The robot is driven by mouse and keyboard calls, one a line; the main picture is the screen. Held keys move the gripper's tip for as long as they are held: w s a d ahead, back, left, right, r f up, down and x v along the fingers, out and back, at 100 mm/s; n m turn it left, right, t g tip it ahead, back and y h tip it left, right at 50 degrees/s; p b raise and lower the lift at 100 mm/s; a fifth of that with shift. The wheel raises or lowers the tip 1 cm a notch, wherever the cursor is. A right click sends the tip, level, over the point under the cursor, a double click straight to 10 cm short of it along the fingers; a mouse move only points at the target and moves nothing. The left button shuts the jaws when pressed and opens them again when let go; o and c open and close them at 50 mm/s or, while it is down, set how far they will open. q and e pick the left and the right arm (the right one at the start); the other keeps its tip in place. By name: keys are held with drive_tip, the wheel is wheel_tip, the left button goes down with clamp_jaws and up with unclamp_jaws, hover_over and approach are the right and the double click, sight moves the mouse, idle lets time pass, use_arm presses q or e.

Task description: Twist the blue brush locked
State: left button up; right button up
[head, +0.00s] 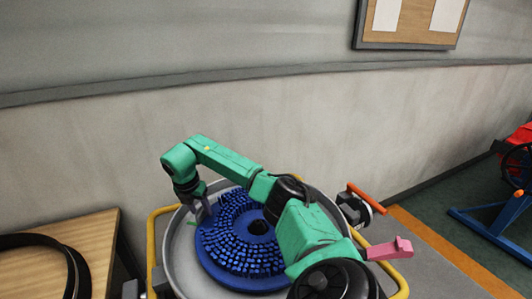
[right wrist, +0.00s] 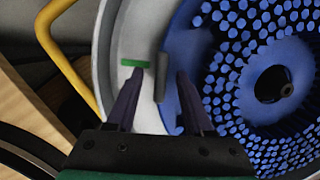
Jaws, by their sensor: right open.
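The round blue brush (head: 240,240) lies bristles up inside a grey round housing (head: 177,262). In the right wrist view the brush (right wrist: 240,60) fills the right side, with a dark hub in its middle hole. A dark grey tab (right wrist: 161,78) stands at the brush's left rim. A green mark (right wrist: 135,63) is on the housing just left of the tab. My right gripper (head: 203,213) is over the brush's left rim. In the wrist view its fingers (right wrist: 160,80) are open, one on each side of the tab, with gaps showing. My left gripper is out of view.
A yellow tube frame (head: 153,240) surrounds the housing. A wooden table (head: 95,240) with a black ring (head: 70,262) is at the left. A pink lever (head: 390,249) and an orange handle (head: 367,198) stick out at the right. A wall runs behind.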

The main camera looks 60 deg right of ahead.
drive_tip(key=v, duration=1.4)
drive_tip(key=shift+a+f, duration=0.1)
